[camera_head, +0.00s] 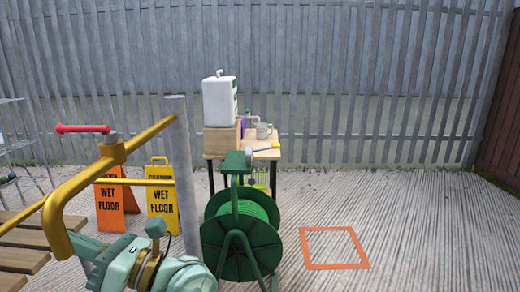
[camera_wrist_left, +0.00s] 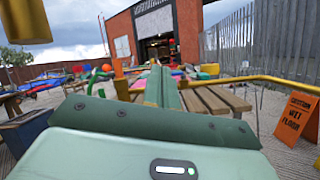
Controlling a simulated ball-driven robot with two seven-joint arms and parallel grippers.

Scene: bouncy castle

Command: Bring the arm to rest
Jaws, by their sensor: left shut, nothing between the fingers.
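My left gripper (camera_wrist_left: 163,76) shows in the left wrist view. Its green fingers are together, with nothing between them, and they point away over the slats of a wooden bench or table (camera_wrist_left: 212,98). I cannot tell whether they touch it. In the head view, pale green links that look like my left arm reach in at the bottom left, beside a yellow rail (camera_head: 80,182); the fingertips cannot be made out there. My right gripper is in neither view.
A grey post (camera_head: 184,180) and two wet-floor signs (camera_head: 113,200) (camera_head: 162,205) stand near the arm. A green hose reel (camera_head: 240,235) stands at centre, before a small table (camera_head: 265,152) with a white canister (camera_head: 219,101). Ground around an orange square outline (camera_head: 335,266) is clear.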

